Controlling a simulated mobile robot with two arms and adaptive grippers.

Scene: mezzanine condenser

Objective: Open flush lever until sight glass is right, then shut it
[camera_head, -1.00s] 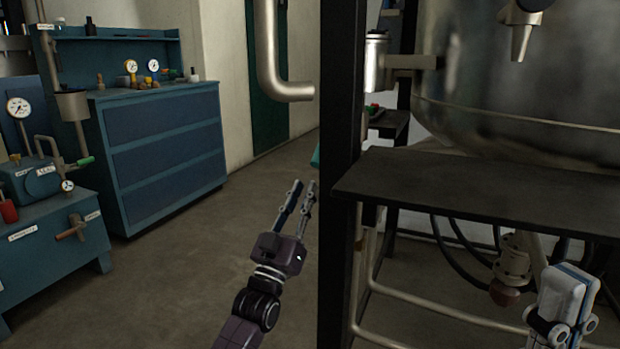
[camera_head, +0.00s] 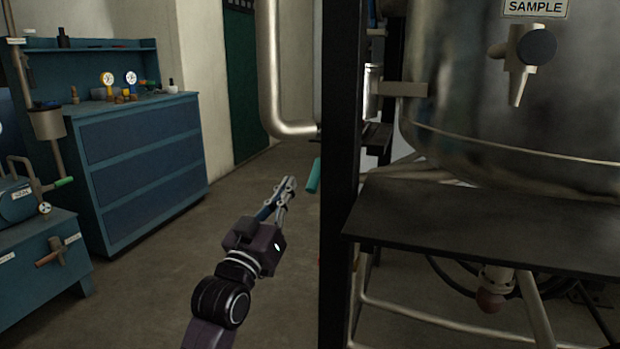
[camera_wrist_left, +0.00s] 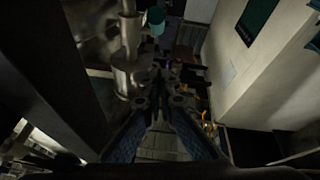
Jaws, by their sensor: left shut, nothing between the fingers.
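My left gripper (camera_head: 290,184) is shut and empty, in free space left of the dark upright post. A teal grip (camera_head: 313,176), perhaps the flush lever's handle, shows just right of its fingertips, partly hidden by the post. A teal end also shows in the left wrist view (camera_wrist_left: 154,18), beyond the shut fingers (camera_wrist_left: 165,96), with no contact visible. My right gripper is out of view.
A sample valve (camera_head: 518,60) is on the vessel. A bent pipe (camera_head: 275,90) hangs above my left gripper. A blue cabinet (camera_head: 145,165) stands left, with open floor between.

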